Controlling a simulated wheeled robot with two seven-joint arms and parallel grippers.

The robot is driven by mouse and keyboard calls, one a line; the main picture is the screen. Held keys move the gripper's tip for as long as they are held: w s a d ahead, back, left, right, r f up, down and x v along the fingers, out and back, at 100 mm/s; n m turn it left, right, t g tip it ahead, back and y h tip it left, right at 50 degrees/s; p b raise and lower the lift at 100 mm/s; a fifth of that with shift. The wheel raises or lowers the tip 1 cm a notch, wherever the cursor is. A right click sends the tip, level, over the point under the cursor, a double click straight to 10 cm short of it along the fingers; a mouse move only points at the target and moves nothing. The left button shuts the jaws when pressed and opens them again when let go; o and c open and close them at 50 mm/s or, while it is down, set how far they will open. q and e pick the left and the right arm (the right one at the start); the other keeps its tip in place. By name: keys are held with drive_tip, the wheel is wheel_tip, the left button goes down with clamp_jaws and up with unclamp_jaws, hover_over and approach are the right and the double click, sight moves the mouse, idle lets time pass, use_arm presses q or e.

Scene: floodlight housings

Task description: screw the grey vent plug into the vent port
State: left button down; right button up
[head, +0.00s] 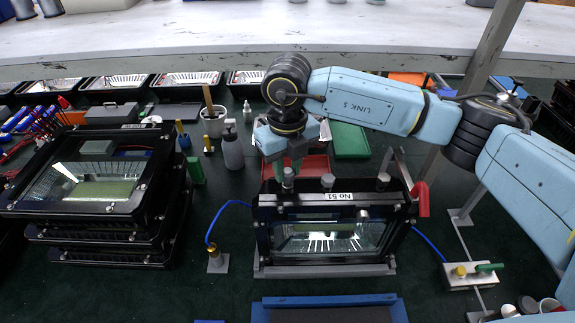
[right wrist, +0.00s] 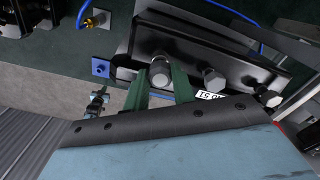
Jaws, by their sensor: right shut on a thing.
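The floodlight housing (head: 325,238), labelled No 51, stands upright with its glass front facing me. Three grey cylindrical fittings stand along its top edge. My right gripper (head: 287,172) comes down over the left one, the grey vent plug (head: 288,182). In the right wrist view the gripper's green fingers (right wrist: 159,82) are shut on the plug (right wrist: 160,68), one on each side. The vent port is hidden under the plug, so I cannot tell how deep it sits. The other fittings are a middle one (head: 328,181) and a right one (head: 383,180). My left gripper is not in view.
A red clamp handle (head: 420,197) stands at the housing's right end. Blue hoses run to a brass fitting (head: 215,257) on the left and a valve block (head: 474,273) on the right. Stacked housings (head: 95,185) fill the left. A blue-edged tray (head: 328,308) lies in front.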

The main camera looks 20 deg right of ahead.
sight(288, 171)
drive_tip(key=shift+f+b, duration=0.6)
drive_tip(key=shift+f, duration=0.1)
drive_tip(key=o, duration=1.1)
drive_tip(key=shift+c, duration=0.2)
wheel_tip(288, 171, up, 14)
drive_tip(key=b, duration=0.1)
drive_tip(key=shift+f+b, duration=0.25)
drive_tip(key=shift+b, duration=0.05)
drive_tip(key=shift+s+f, duration=0.1)
